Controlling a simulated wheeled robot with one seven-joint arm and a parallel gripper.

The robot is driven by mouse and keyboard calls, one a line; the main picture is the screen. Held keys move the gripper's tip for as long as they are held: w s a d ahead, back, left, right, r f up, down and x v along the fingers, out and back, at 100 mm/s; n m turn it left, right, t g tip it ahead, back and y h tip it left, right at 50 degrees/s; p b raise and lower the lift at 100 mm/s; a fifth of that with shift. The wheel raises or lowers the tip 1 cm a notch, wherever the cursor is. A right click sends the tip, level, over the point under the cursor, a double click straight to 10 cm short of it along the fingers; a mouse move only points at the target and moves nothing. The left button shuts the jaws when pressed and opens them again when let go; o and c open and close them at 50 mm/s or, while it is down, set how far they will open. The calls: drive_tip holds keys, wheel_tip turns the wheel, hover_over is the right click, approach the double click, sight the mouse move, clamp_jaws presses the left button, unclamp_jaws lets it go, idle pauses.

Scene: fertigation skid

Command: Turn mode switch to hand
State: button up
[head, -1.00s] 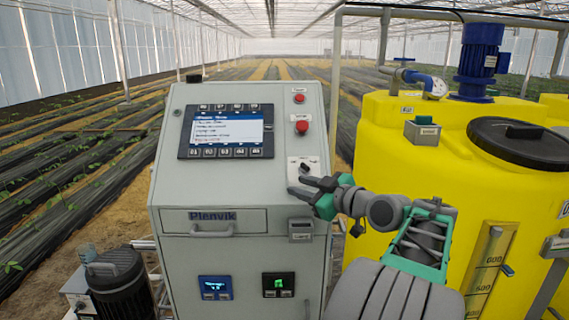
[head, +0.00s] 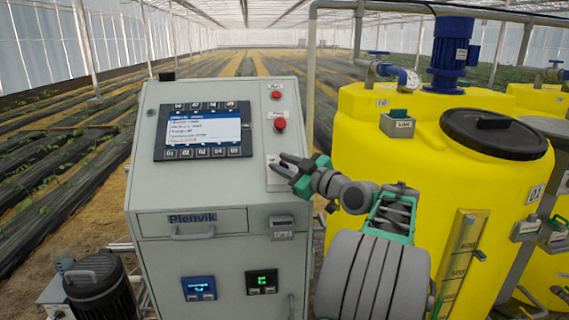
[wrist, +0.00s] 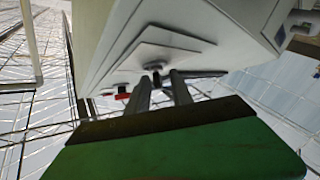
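The mode switch is a small dark knob on a pale plate (head: 272,182) on the right of the grey cabinet's sloping front. In the head view my gripper hides the knob. In the wrist view the knob (wrist: 155,68) shows beyond the fingertips, on the underside of the plate (wrist: 135,62) as pictured. My gripper (head: 277,163) is at the plate, its two dark fingers apart. In the wrist view the gripper (wrist: 162,78) has its tips close to the knob. I cannot tell whether they touch it or which way the knob points.
Red buttons (head: 280,125) sit above the plate, and a display panel (head: 203,130) is to its left. A lock box (head: 282,228) and a drawer (head: 192,222) are below. A yellow tank (head: 400,160) stands close on the right behind my arm.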

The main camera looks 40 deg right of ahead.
clamp_jaws()
drive_tip(key=shift+d, duration=0.15)
drive_tip(key=shift+f+m+b, duration=0.15)
drive_tip(key=shift+m+b, duration=0.15)
drive_tip(key=shift+b, duration=0.3)
drive_tip(key=m+h+b, duration=0.2)
drive_tip(key=b, duration=0.1)
drive_tip(key=shift+a+f+t, duration=0.15)
drive_tip(key=shift+a+t, duration=0.05)
drive_tip(key=shift+t, duration=0.2)
drive_tip(key=m+h+b, duration=0.2)
drive_tip(key=shift+b, duration=0.35)
drive_tip(key=m+h+b, duration=0.1)
drive_tip(key=m+h, duration=0.1)
drive_tip(key=m+h+b, duration=0.2)
drive_tip(key=shift+r+m+g+h, duration=0.2)
drive_tip(key=shift+m+g+h, duration=0.1)
drive_tip(key=shift+m+g, duration=0.1)
drive_tip(key=shift+d+r+m+g+h+b, duration=0.15)
drive_tip(key=shift+m+g+h+b, duration=0.5)
drive_tip(key=shift+m+h, duration=0.85)
drive_tip(key=shift+s+r+m, duration=0.1)
drive_tip(key=shift+m, duration=0.3)
